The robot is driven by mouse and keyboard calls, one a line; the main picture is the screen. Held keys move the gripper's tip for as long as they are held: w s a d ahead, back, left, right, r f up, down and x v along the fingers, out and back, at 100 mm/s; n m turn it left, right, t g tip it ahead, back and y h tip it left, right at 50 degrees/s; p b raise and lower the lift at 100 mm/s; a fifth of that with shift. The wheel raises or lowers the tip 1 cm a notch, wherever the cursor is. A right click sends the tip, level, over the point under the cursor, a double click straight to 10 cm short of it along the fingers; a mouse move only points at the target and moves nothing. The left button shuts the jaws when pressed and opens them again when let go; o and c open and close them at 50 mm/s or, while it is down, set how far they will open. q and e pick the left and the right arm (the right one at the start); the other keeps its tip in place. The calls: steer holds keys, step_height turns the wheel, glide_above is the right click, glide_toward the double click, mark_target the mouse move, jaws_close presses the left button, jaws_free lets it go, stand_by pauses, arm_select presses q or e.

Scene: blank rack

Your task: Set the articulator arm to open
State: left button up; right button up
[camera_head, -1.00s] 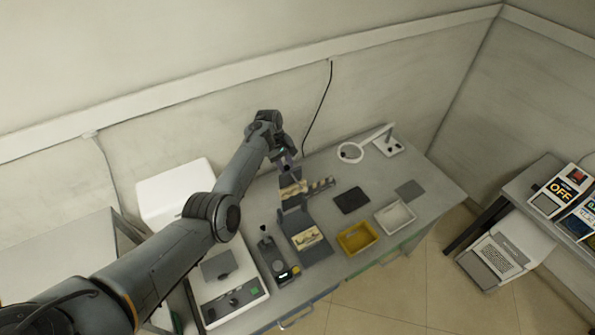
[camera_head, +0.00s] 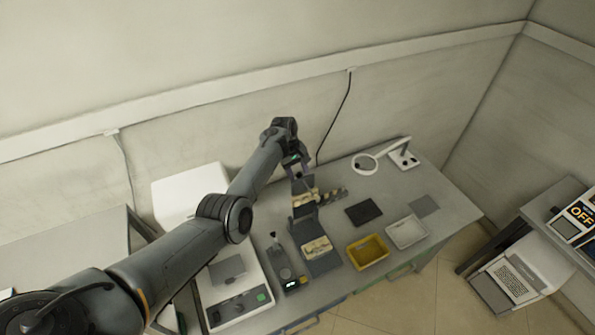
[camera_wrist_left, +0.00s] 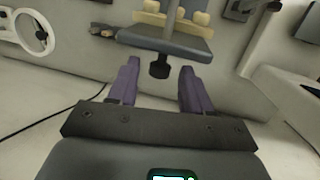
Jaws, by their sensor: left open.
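The articulator is a dark grey stand with cream dental models. Its base (camera_head: 322,265) carries the lower model (camera_head: 317,248) on the bench. Its upper arm (camera_head: 305,210) appears tilted up and back from the base, with the other model near the top. My left gripper (camera_head: 301,180) is at the back of this arm. In the left wrist view, its purple fingers (camera_wrist_left: 160,75) are open, with a black knob (camera_wrist_left: 159,68) of the articulator between their tips. Gaps show on both sides of the knob. My right gripper is out of view.
A yellow tray (camera_head: 368,264), a white tray (camera_head: 407,245) and a black pad (camera_head: 363,212) lie to the right. A ring lamp (camera_head: 364,164) stands behind them. A white machine (camera_head: 237,309) and a small dark device (camera_head: 287,276) stand left of the articulator.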

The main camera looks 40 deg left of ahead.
arm_select(q)
steer(key=v, duration=1.1)
steer(key=shift+b, duration=0.35)
